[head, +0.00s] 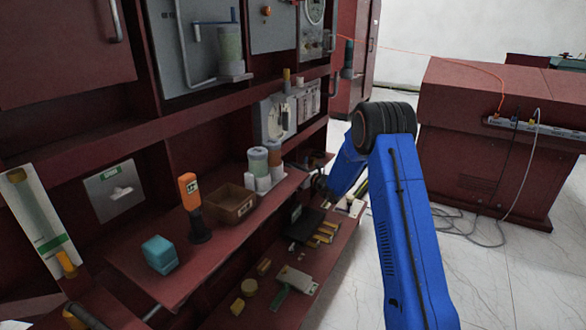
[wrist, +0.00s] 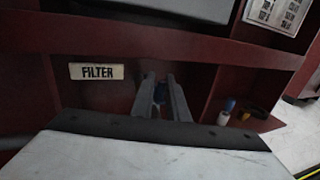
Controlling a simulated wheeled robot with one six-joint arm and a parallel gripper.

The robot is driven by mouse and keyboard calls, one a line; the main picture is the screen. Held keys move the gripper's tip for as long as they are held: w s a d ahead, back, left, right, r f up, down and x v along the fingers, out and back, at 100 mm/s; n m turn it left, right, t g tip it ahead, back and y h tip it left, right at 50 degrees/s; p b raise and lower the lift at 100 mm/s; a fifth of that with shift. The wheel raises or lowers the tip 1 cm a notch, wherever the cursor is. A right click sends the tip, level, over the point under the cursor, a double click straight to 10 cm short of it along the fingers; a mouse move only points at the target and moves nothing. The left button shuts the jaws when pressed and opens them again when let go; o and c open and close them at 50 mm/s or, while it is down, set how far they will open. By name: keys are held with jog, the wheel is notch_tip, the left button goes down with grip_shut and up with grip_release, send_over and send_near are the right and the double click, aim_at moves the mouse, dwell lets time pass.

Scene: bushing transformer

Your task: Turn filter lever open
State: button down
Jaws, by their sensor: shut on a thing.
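In the wrist view, my gripper (wrist: 161,84) reaches into a dark red recess to the right of a pale label reading FILTER (wrist: 97,71). Its two fingers are shut on a small dark blue piece, which appears to be the filter lever (wrist: 160,93). Most of the lever is hidden between the fingers, so its angle cannot be told. In the head view, my blue arm reaches down to the right end of the shelves, and the fingers and lever cannot be made out there.
Red panels frame the recess. A blue-capped bottle (wrist: 226,112) stands to its right in the wrist view. In the head view, a shelf holds a brown box (head: 229,204), an orange tool (head: 189,190) and a teal block (head: 159,254). Open floor lies at the right.

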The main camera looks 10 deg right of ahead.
jog(key=shift+s+a+f, duration=0.2)
jog(key=shift+s+a, duration=0.15)
jog(key=shift+a, duration=0.35)
jog(key=c, duration=2)
grip_release()
jog(key=shift+o, duration=0.8)
jog(key=shift+a+r, duration=0.1)
jog(key=shift+w+d, duration=0.1)
jog(key=shift+d, duration=0.15)
jog(key=shift+d, duration=0.1)
jog(key=v, duration=1.7)
jog(key=shift+d, duration=0.2)
